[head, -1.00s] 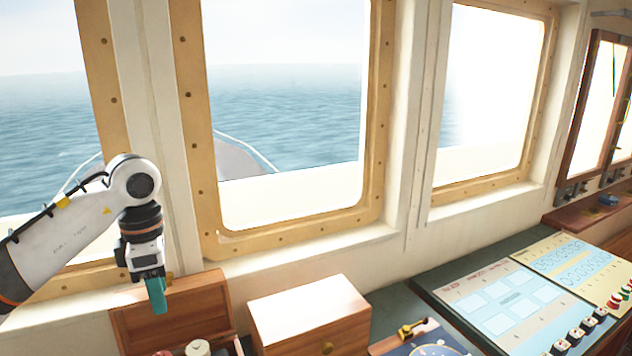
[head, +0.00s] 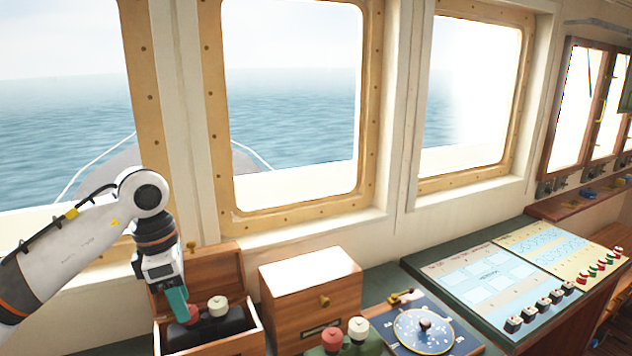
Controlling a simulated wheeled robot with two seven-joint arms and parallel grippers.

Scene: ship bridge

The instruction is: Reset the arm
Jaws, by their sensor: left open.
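My left arm comes in from the left, bent at a white elbow joint. My left gripper (head: 177,304) hangs down with teal fingers over an open wooden box (head: 212,346) in the head view. The fingers overlap a red knob (head: 190,314) in the picture; I cannot tell whether they touch it. A cream knob (head: 218,306) stands just right of it. The gripper is open, and I see nothing held in it. My right gripper is not in view.
A closed wooden box (head: 312,292) stands right of the open one. In front of it are another red knob (head: 332,338) and cream knob (head: 358,329). A blue dial panel (head: 400,343) and a sloped console (head: 480,275) lie further right. Windows line the back.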

